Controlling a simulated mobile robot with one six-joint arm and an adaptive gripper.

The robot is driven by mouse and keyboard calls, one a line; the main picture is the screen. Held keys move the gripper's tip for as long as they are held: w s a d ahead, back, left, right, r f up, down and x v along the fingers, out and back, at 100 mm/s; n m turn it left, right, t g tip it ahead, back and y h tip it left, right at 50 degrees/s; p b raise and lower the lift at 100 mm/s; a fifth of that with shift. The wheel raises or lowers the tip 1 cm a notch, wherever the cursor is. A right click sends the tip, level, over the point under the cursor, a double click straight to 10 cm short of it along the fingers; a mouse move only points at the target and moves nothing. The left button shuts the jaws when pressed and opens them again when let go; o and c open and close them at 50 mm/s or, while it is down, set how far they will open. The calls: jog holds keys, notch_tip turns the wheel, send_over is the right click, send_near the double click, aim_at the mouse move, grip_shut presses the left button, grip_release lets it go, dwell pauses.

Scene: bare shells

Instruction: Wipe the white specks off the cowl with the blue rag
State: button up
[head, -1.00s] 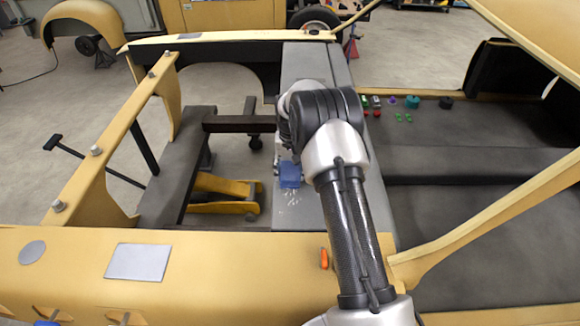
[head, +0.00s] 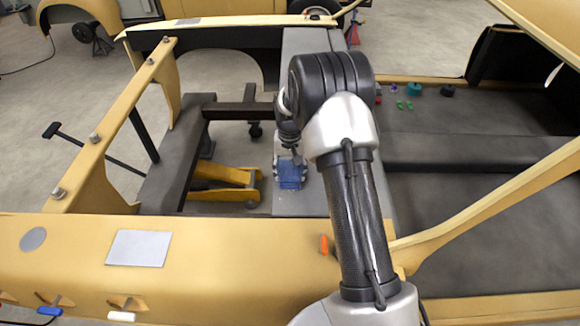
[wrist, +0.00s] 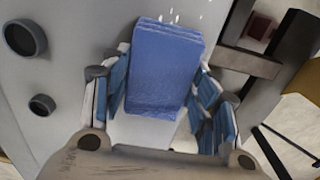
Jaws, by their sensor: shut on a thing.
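The cowl is a grey panel (head: 301,205) across the middle of the car body; it also fills much of the wrist view (wrist: 80,45). My gripper (head: 291,166) is over the cowl and shut on the blue rag (head: 289,175), which is a folded block. In the wrist view my gripper (wrist: 165,92) has its finger pads on both sides of the rag (wrist: 163,62). A few white specks (wrist: 176,18) show just beyond the rag's far edge. In the head view no specks are clear. Contact between rag and cowl cannot be told.
Left of the cowl is an open bay with a yellow jack (head: 222,185) below. An orange clip (head: 324,245) is on the near yellow fender (head: 220,265). Small coloured parts, including a teal one (head: 418,90), sit on the dark ledge at right.

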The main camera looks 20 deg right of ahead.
aim_at(290, 202)
jog(key=shift+s+a, duration=0.35)
jog(key=shift+s, duration=0.55)
jog(key=shift+s+a, duration=0.4)
jog(key=shift+s, duration=0.5)
jog(key=shift+s+a, duration=0.35)
jog(key=shift+s, duration=0.55)
jog(key=shift+s+a+f+b, duration=0.1)
jog(key=shift+s+a+b, duration=0.2)
jog(key=shift+s, duration=0.6)
jog(key=shift+s+a+f+b, duration=0.15)
jog(key=shift+s+a, duration=0.25)
jog(key=shift+s, duration=0.45)
jog(key=shift+r, duration=0.2)
jog(key=shift+w, duration=0.1)
